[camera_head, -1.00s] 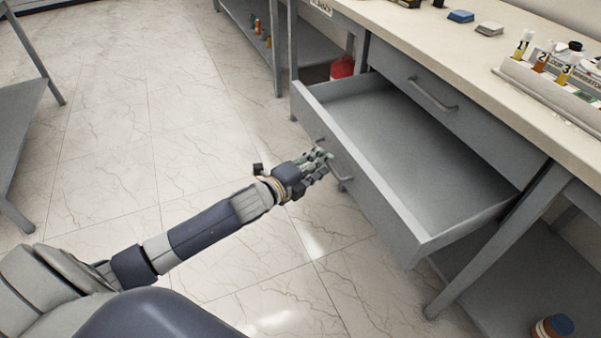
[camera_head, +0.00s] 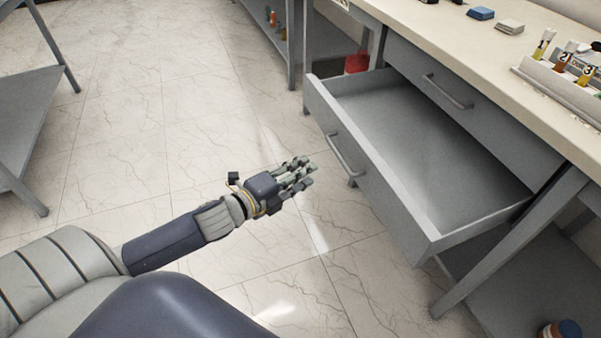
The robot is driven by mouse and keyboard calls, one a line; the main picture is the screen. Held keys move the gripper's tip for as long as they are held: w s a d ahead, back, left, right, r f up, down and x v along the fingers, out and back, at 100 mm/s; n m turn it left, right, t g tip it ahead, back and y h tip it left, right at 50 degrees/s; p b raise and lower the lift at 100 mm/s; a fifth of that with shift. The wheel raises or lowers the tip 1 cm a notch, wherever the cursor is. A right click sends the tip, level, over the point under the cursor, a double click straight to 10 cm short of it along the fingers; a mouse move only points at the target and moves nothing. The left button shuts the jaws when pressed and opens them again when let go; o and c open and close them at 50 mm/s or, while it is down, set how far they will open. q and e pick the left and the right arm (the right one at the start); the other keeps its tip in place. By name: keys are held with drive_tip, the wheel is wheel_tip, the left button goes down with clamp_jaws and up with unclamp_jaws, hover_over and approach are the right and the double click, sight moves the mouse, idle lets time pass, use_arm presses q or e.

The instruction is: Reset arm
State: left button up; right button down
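My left gripper (camera_head: 300,173) is in front of the open drawer, over the tiled floor. Its fingers are spread apart and nothing shows between them. It is clear of the drawer handle (camera_head: 345,156), with a visible gap to the left of it. The grey drawer (camera_head: 385,190) is pulled out from the bench and looks empty inside. My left arm comes in from the lower left. My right gripper is out of view.
The pale bench top (camera_head: 470,45) holds a rack (camera_head: 560,84) of numbered vials, a blue block (camera_head: 481,13) and a grey block (camera_head: 509,27). A closed upper drawer (camera_head: 470,98) sits above the open one. A grey table (camera_head: 30,120) stands at left. The floor between is clear.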

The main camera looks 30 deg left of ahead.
use_arm(q)
drive_tip(key=shift+f, duration=0.1)
idle(0.3)
